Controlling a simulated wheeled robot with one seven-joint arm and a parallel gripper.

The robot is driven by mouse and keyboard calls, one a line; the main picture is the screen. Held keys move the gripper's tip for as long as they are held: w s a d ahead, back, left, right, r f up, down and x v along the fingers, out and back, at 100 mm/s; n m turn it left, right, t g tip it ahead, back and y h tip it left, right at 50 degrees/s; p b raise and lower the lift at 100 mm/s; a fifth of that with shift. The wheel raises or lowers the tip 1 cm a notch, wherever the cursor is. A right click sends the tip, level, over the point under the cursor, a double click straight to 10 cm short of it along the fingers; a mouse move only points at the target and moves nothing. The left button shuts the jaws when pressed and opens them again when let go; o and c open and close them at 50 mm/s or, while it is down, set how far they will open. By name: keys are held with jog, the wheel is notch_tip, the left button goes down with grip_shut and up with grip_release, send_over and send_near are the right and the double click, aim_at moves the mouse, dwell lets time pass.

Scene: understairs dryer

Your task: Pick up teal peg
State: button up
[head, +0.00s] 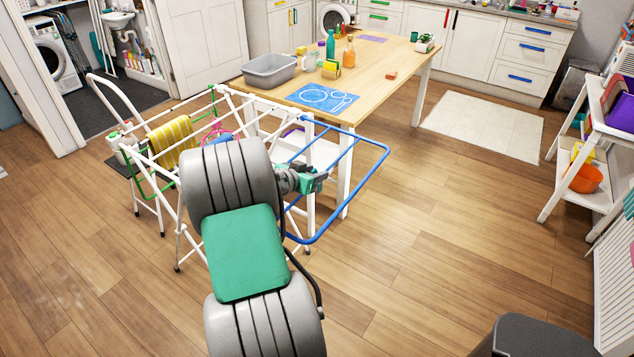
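I cannot make out a teal peg for certain in the head view; my arm covers part of the scene. A white drying rack (262,123) with a blue-railed wing (379,175) and green rails stands in front of the table. My gripper (318,178) is over or beside the right part of the rack, near the blue wing. Its fingers are too small and too covered to tell whether they are open or shut, or hold anything.
A yellow striped cloth (173,140) hangs on the rack's left part. The wooden table (375,75) behind bears a grey tub (270,70), a blue mat (322,97), bottles and small items. A shelf unit (590,135) stands right. Floor (440,230) right of the rack is clear.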

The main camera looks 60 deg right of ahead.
grip_shut()
dwell(0.3)
